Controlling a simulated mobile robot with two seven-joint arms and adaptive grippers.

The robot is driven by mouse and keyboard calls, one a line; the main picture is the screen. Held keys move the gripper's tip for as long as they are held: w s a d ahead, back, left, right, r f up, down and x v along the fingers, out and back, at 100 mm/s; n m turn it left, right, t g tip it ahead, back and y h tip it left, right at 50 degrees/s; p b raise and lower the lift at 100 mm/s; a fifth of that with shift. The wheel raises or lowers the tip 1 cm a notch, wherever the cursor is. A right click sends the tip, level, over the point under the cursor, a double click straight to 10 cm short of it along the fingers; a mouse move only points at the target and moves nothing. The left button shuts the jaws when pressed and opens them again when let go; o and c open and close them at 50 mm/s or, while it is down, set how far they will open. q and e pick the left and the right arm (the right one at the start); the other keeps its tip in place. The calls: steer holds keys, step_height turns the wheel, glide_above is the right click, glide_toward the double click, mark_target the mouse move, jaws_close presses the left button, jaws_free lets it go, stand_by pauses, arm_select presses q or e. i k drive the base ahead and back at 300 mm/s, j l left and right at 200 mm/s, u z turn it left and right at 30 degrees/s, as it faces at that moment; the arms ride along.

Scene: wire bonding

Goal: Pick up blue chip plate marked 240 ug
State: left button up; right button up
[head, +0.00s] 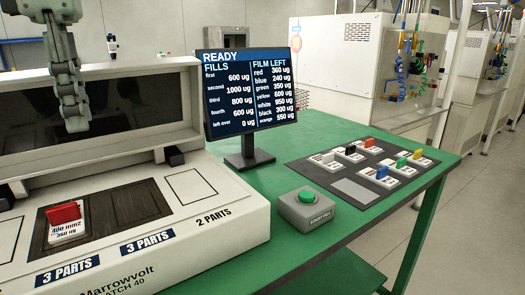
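The blue chip plate (381,177) is a white plate with a blue block on top. It lies on the dark mat (318,176) at the right of the green table, in the front row beside the green-block plate. Its own marking is too small to read, but the screen lists blue as 240 ug. My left gripper (78,128) hangs pointing down at the upper left, in front of the machine's dark window, far from the blue plate. Its fingers are too dark and small to tell open from shut. My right gripper is out of view.
Plates with green (402,165), yellow and other blocks crowd the mat. A bare grey patch (356,191) is at its front. A red-handled plate (64,222) sits in the machine's left recess (112,218). The screen (246,95) and start button box (307,212) stand between.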

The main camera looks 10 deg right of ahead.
mark_target(380, 176)
steer(key=z, duration=1.15)
